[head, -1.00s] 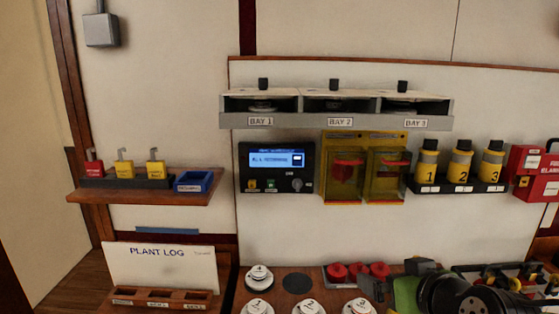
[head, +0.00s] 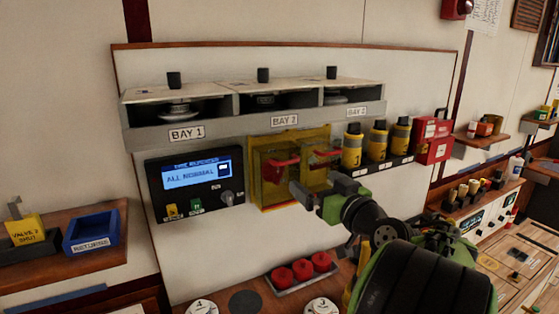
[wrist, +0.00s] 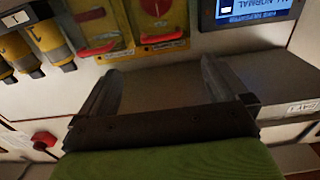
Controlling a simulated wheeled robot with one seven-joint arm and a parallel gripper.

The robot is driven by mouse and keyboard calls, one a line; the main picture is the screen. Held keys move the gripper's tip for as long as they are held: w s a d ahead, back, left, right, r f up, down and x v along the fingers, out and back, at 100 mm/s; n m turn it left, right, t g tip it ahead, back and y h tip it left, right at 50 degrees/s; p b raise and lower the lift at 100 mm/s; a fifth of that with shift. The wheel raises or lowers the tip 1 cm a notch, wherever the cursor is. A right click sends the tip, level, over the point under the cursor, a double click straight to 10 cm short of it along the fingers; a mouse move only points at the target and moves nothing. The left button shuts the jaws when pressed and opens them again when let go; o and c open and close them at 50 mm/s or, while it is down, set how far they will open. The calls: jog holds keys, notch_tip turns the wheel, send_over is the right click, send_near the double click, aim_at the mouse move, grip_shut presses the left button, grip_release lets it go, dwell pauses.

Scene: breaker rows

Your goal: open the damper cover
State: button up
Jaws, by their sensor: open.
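Two yellow, see-through covers sit side by side on a yellow panel on the wall, each with a red part behind it: the left cover (head: 266,180) and the right cover (head: 316,176). Both look closed. I cannot read which one is the damper cover. My gripper (head: 311,193) is in front of them, its fingers overlapping the right cover's lower part in the head view. In the wrist view, which is upside down, my gripper (wrist: 158,80) is open and empty, and the covers (wrist: 158,22) are at the top edge, apart from the fingertips.
A display panel (head: 195,184) reading "ALL NORMAL" is left of the covers. Black and yellow canisters (head: 377,144) and a red box (head: 433,138) stand to the right. The bay shelf (head: 230,130) juts out above. Red knobs (head: 302,268) sit on the counter below.

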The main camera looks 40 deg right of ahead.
aim_at(288, 163)
jog(key=p+x, duration=0.3)
jog(key=x, duration=1.1)
jog(key=shift+a+p, duration=0.1)
jog(key=shift+p, duration=0.25)
jog(key=shift+s, duration=0.1)
jog(key=shift+c, duration=0.3)
jog(key=shift+f, duration=0.15)
jog(key=c, duration=1.2)
